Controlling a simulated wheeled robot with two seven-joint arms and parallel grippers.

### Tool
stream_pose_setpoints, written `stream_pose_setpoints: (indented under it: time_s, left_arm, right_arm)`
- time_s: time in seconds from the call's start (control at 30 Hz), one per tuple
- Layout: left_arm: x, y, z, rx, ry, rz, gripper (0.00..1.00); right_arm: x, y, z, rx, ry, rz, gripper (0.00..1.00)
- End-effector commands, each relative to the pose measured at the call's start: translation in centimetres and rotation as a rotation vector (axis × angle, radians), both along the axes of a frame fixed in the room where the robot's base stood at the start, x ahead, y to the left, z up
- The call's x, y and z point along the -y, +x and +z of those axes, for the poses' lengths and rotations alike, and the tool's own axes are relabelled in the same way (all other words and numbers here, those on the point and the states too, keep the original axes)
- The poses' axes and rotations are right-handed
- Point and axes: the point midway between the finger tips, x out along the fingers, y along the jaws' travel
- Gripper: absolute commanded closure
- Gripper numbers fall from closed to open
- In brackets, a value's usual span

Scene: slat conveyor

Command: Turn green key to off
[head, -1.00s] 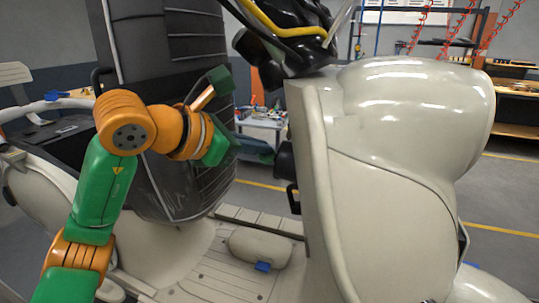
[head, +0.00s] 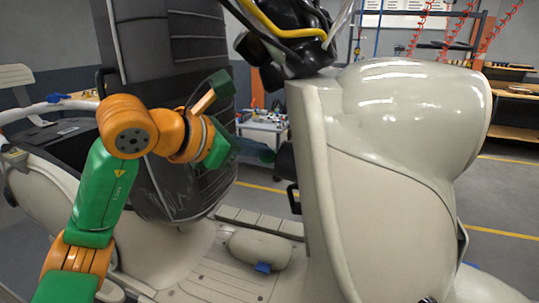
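A large cream scooter-like vehicle (head: 390,170) fills the middle and right. A black cylindrical part (head: 285,160) sticks out from the left side of its front panel. My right gripper is not in view.
A tall black ribbed seat (head: 170,60) stands behind my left arm. A small black hook (head: 293,198) sits on the panel below the cylinder. A cream rounded block (head: 260,248) lies on the footboard. A cart (head: 262,125) and workbenches are farther back.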

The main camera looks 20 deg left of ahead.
Motion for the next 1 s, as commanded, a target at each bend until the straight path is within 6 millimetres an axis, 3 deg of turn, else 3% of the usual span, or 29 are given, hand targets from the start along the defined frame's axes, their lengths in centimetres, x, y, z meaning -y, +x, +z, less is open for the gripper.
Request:
stream_pose_setpoints:
  time_s: [0.03, 0.43, 1.0]
  left_arm:
    - [0.0, 0.0, -0.7, -0.017, 0.007, 0.000, 1.00]
    - [0.0, 0.0, -0.7, -0.019, 0.007, 0.000, 1.00]
    - [-1.6, -3.8, 2.2, -0.007, 0.002, 0.001, 1.00]
  right_arm:
    - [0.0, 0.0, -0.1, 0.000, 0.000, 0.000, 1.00]
    - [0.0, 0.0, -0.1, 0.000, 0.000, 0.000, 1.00]
    - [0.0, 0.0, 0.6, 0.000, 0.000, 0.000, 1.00]
